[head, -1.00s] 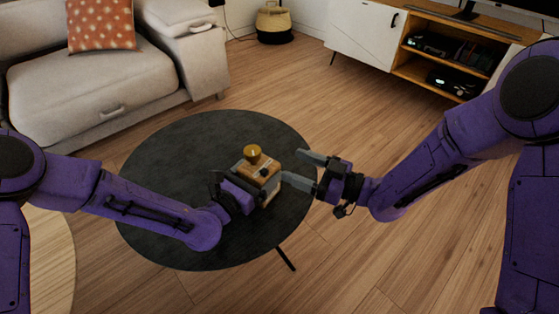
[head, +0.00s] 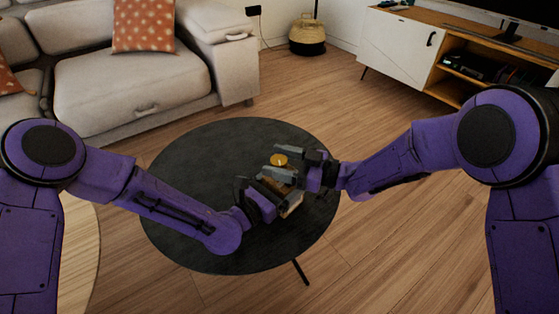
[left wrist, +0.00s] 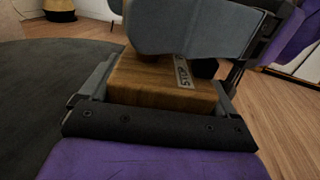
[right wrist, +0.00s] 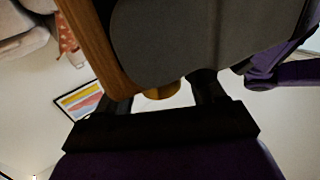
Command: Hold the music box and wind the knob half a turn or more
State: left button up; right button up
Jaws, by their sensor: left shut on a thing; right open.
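The wooden music box (head: 291,208) is at the right half of the round black table in the head view. Its round golden knob (head: 279,160) is on top. My left gripper (head: 268,192) is shut on the box; in the left wrist view its fingers flank the wooden body (left wrist: 150,85), which has a small lettered label (left wrist: 184,72). My right gripper (head: 274,162) is open over the box, its fingers on either side of the knob in the head view. The right wrist view shows part of the knob (right wrist: 162,92) beyond the gripper; contact cannot be told.
The round black table (head: 190,165) is otherwise bare. A light sofa (head: 130,85) stands behind left, and a white and wood cabinet (head: 400,45) behind right. A basket (head: 307,38) stands at the back. A pale round table (head: 75,250) is at the lower left.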

jog(key=c, duration=1)
jog(key=shift+o, duration=0.2)
jog(key=shift+a+m+t+h, duration=0.1)
jog(key=shift+m+t+h, duration=0.95)
jog(key=shift+t, duration=0.5)
jog(key=shift+m+t+h, duration=0.75)
jog(key=shift+m+t, duration=0.5)
jog(key=shift+t, duration=0.3)
jog(key=o, duration=1)
jog(key=shift+c, duration=0.2)
jog(key=shift+s, duration=0.1)
jog(key=v, duration=1.2)
